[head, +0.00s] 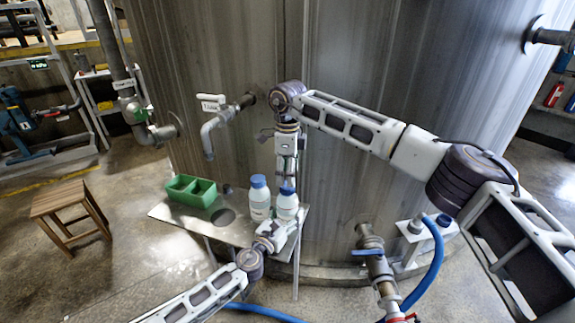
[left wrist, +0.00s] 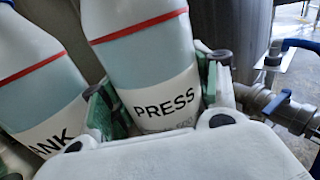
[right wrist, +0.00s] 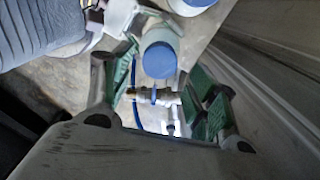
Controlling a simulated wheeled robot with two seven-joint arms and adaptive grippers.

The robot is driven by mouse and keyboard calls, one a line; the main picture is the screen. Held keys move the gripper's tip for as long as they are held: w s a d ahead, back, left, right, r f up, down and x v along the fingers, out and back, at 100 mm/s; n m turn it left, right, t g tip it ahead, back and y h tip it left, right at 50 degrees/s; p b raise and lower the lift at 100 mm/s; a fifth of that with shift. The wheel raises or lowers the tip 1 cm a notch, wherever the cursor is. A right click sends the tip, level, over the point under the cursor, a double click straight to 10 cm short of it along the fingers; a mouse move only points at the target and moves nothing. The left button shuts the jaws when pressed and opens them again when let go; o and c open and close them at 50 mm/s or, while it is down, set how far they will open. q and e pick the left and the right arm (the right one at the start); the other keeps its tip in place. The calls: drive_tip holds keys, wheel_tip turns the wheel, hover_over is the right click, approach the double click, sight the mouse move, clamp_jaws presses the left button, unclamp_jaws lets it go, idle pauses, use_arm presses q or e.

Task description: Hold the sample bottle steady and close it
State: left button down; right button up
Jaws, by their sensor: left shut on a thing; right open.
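The sample bottle (head: 285,206), labelled PRESS in the left wrist view (left wrist: 150,75), stands on the small metal table with a blue cap (head: 287,188) at its top. My left gripper (head: 282,229) is shut on its lower body from the front. My right gripper (head: 287,176) comes down from above, just over the cap. In the right wrist view its green-padded fingers are open, with the blue cap (right wrist: 160,60) showing between and beyond them. I cannot tell whether the cap is fully tightened.
A second bottle (head: 259,198), its label ending in ANK, stands close on the left. A green two-compartment box (head: 190,192) is on the table (head: 165,211). The large steel tank (head: 350,60) is right behind. A tap (head: 215,130) juts out above the table.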

drive_tip(key=shift+f, duration=2.3)
drive_tip(key=shift+c, duration=0.2)
drive_tip(key=c, duration=1.1)
drive_tip(key=shift+o, duration=0.2)
drive_tip(key=shift+m, duration=0.5)
drive_tip(key=o, duration=1.2)
drive_tip(key=shift+r, duration=0.2)
wheel_tip(320, 180, up, 12)
drive_tip(key=shift+f, duration=0.15)
